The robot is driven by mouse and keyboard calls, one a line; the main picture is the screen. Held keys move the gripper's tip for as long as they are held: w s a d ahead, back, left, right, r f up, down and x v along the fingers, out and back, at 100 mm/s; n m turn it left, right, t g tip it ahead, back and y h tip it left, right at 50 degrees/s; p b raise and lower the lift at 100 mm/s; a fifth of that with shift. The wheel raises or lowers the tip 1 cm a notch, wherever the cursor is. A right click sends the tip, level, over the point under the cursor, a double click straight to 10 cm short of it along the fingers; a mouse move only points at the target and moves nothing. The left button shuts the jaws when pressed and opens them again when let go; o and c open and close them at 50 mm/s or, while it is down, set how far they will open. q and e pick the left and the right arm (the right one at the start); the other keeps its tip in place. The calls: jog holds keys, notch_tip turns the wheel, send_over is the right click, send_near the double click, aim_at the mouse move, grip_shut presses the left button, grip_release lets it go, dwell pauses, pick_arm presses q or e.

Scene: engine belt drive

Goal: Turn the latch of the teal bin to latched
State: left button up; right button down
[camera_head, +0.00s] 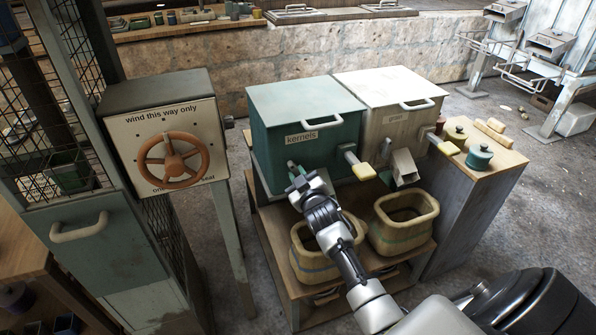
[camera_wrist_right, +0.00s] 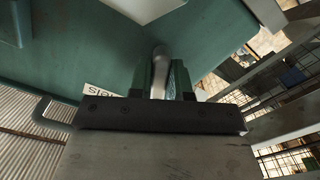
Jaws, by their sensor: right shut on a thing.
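The teal bin (camera_head: 300,105) stands left of a cream bin, with a "kernels" label and a lid handle on top. My right gripper (camera_head: 294,168) is at the lower left of its front face, below the label. In the right wrist view my right gripper (camera_wrist_right: 161,82) is shut on a slim pale-grey latch (camera_wrist_right: 158,62) against the teal bin's wall (camera_wrist_right: 105,60). In the head view the gripper hides most of the latch, so its exact angle is hard to tell. My left gripper is not in view.
A lever with a pale yellow end (camera_head: 363,171) sticks out at the teal bin's right. The cream bin (camera_head: 395,95) is beside it. Two woven baskets, the right one (camera_head: 404,222) clear of my arm, stand below. A crank box with an orange wheel (camera_head: 173,160) is left.

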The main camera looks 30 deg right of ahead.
jog(key=n, duration=0.3)
jog(key=shift+d+r+p, duration=0.1)
jog(key=shift+p, duration=0.3)
jog(key=shift+n, duration=0.9)
pick_arm(q)
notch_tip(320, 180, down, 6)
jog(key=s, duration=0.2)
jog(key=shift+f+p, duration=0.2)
jog(key=shift+p, duration=0.15)
pick_arm(e)
jog(key=shift+d+r+n, duration=0.1)
jog(key=shift+r+n, duration=0.05)
jog(key=shift+n, duration=1.75)
jog(key=shift+r+n, duration=0.1)
jog(key=shift+n, duration=1.8)
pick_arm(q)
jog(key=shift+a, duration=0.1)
pick_arm(e)
jog(key=c, duration=1.1)
grip_release()
jog(key=shift+o, duration=0.2)
jog(key=shift+s, duration=0.15)
